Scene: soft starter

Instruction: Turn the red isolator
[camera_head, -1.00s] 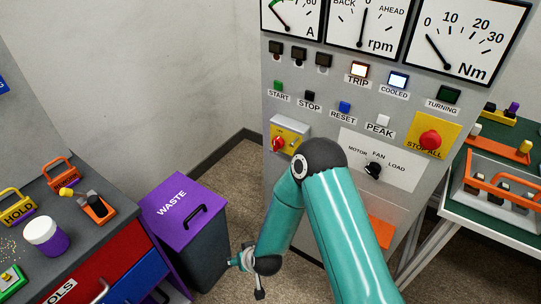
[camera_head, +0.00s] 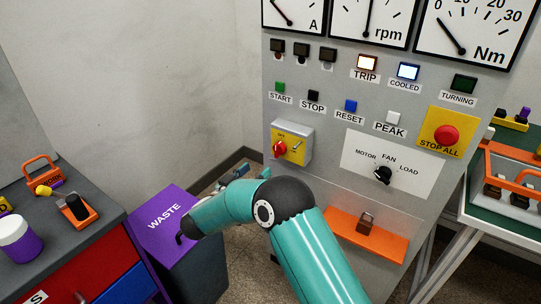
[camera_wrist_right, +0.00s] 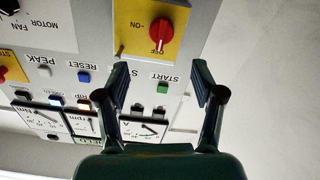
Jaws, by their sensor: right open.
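The red isolator (camera_head: 280,148) is a round red knob on a yellow plate at the left of the grey panel. It also shows at the top of the wrist view (camera_wrist_right: 162,33), which sees the panel upside down. Its grip bar lies in line with the OFF label; the ON label is to one side. My right gripper (camera_wrist_right: 160,86) is open and empty, its two fingers apart, with the knob beyond them and not touched. In the head view this gripper is mostly hidden behind my teal arm, below the isolator. My left gripper is not in view.
START, STOP and RESET buttons (camera_head: 351,106) sit just above the isolator. A red STOP ALL button (camera_head: 446,136) and a black fan selector (camera_head: 383,175) are to the right. An orange shelf (camera_head: 390,243) juts out lower down. A purple waste bin (camera_head: 165,212) stands left.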

